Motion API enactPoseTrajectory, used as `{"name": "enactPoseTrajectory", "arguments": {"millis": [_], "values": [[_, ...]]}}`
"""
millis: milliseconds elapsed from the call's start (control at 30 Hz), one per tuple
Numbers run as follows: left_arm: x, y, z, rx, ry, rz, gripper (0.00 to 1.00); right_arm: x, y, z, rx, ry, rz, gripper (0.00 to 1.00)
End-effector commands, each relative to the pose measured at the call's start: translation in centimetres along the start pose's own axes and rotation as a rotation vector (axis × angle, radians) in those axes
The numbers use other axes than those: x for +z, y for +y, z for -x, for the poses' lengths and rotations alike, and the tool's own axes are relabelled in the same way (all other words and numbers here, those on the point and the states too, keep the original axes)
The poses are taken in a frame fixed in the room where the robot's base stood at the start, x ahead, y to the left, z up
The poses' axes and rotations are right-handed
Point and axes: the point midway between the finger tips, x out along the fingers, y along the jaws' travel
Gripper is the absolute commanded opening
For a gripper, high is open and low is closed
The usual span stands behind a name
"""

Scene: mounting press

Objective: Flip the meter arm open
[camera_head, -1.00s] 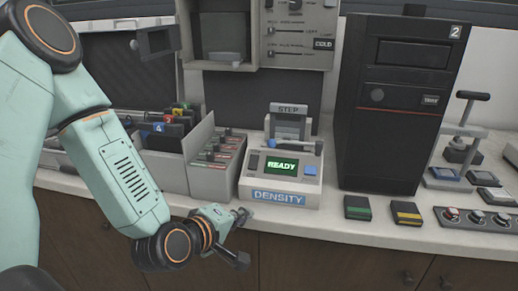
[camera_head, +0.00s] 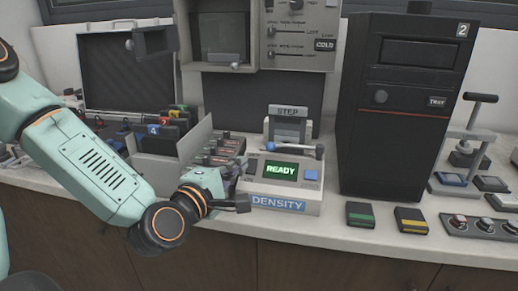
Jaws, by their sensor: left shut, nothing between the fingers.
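The density meter (camera_head: 285,199) is a pale grey box on the counter with a green READY screen (camera_head: 281,171), a blue button and a blue DENSITY label. My left gripper (camera_head: 240,184) is at the meter's front left corner, shut and empty. It covers part of the meter's left side, and I cannot tell whether it touches. My right gripper is out of view.
A grey open box (camera_head: 160,168) with numbered dark holders stands left of the meter. A tall black unit (camera_head: 398,110) stands to the right. Green-striped (camera_head: 360,214) and yellow-striped (camera_head: 411,219) blocks lie near the counter's front edge. The counter between meter and blocks is clear.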

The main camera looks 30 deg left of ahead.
Motion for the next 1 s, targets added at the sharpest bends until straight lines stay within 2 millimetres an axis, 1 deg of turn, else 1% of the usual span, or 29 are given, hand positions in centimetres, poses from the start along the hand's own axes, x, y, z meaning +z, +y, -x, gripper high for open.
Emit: {"name": "enactPoseTrajectory", "arguments": {"millis": [167,367,633,900,1000], "values": [[0.0,-0.2,-0.8,0.002,-0.003,-0.006,0.00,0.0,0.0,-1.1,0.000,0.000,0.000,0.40],[0.0,-0.3,-2.6,0.004,-0.002,-0.007,0.00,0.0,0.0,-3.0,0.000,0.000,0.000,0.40],[0.0,-0.1,-5.3,0.001,-0.001,-0.008,0.00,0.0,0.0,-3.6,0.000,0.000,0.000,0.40],[0.0,-0.1,-8.6,0.000,0.000,-0.007,0.00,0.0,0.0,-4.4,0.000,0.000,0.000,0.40],[0.0,-0.1,-9.5,0.000,0.000,-0.005,0.00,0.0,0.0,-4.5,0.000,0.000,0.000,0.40]]}}
